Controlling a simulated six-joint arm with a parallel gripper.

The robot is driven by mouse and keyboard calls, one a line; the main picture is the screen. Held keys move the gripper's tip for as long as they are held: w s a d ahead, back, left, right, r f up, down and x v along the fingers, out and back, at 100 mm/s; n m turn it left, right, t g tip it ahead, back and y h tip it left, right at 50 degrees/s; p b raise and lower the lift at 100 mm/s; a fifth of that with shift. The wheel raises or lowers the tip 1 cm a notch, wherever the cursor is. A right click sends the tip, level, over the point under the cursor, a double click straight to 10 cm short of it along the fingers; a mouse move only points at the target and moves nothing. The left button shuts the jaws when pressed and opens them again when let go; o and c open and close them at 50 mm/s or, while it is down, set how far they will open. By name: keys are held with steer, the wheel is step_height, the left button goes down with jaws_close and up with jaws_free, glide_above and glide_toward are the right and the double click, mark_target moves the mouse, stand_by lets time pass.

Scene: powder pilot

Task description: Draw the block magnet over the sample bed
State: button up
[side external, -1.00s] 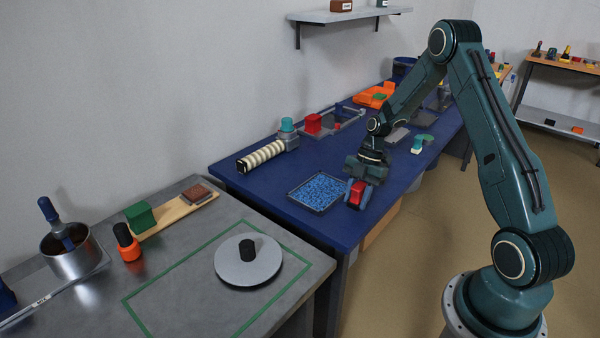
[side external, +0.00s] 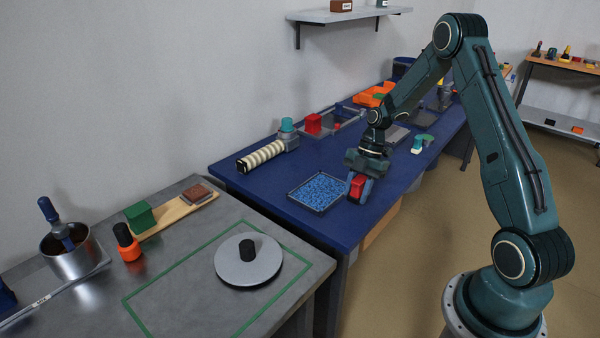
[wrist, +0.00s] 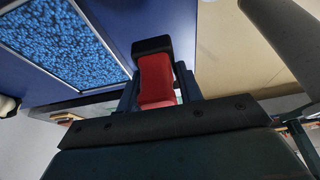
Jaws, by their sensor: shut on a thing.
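The block magnet (side external: 358,186) is a red block with a dark end. My gripper (side external: 361,188) is shut on it at the right side of the sample bed. In the wrist view the red magnet (wrist: 157,78) sits between the gripper fingers (wrist: 160,90), its dark end facing away from the palm. The sample bed (side external: 318,192) is a shallow framed tray of blue granules on the blue table. It also shows at the upper left of the wrist view (wrist: 60,40). The magnet is beside the bed, not over it. I cannot tell whether it touches the table.
A cream striped roll (side external: 261,156) and a teal-topped grey piece (side external: 287,130) stand behind the bed. A red block (side external: 313,123) sits farther back. The blue table's front edge (side external: 345,245) is close by. A grey bench (side external: 190,270) with a round disc (side external: 248,262) stands at front left.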

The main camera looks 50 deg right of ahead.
steer(key=w+a+r+m+t, duration=0.1)
steer(key=w+a+r+m, duration=0.1)
steer(key=w, duration=0.4)
steer(key=w+a+r+m+t+h, duration=0.1)
steer(key=w+a+r+m+t, duration=0.1)
steer(key=w+a+m, duration=0.2)
steer(key=w+m, duration=0.2)
steer(key=w, duration=0.1)
steer(key=shift+r+m, duration=0.3)
steer(key=shift+m, duration=0.1)
steer(key=shift+f, duration=0.1)
